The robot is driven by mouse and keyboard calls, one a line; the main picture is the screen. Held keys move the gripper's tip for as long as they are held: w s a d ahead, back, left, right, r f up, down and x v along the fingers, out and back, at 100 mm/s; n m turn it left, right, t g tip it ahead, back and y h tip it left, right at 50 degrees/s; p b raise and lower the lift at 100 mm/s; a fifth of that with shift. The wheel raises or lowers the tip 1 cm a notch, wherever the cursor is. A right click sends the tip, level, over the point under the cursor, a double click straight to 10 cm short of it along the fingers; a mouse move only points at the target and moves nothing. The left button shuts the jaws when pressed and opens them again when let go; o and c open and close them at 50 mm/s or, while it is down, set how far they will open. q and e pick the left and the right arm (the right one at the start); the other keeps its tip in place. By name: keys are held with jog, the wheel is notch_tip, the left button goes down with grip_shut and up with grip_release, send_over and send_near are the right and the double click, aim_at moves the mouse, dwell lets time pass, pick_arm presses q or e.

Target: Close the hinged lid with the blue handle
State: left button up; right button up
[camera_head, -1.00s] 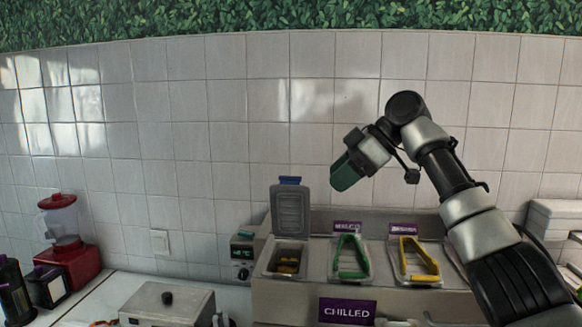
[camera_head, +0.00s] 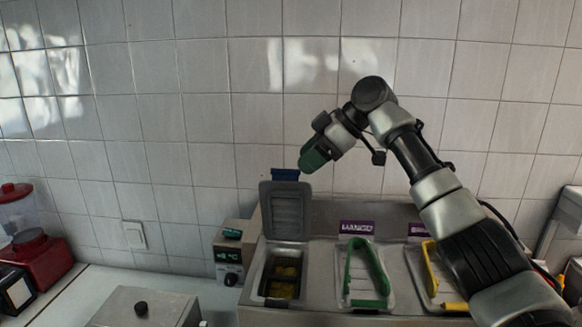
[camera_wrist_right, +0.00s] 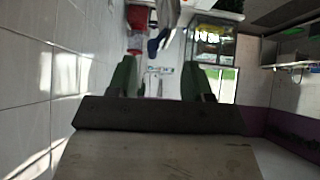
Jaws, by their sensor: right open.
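The grey hinged lid (camera_head: 286,215) stands open and upright at the back of the left compartment of the chilled unit. Its blue handle (camera_head: 285,175) is on its top edge. The open compartment (camera_head: 258,275) below it holds yellow pieces. My right gripper (camera_head: 312,160) has green fingers and is just above and right of the handle in the head view; whether they touch is unclear. In the right wrist view its two fingers (camera_wrist_right: 162,82) are apart with nothing between them. My left gripper is out of view.
To the right are a lid with a green handle (camera_head: 350,285) and one with a yellow handle (camera_head: 433,285). A control box (camera_head: 230,262) stands left of the unit. The tiled wall (camera_head: 200,130) is close behind. A red blender (camera_head: 40,262) is at far left.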

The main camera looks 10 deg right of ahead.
aim_at(294, 171)
jog(key=x, duration=0.1)
jog(key=p+x, duration=0.1)
jog(key=x, duration=0.2)
jog(key=shift+w+a+f, duration=0.15)
jog(key=shift+w, duration=0.25)
jog(key=shift+a+f+p, duration=0.35)
jog(key=shift+f, duration=0.1)
jog(key=shift+s, duration=0.1)
grip_shut()
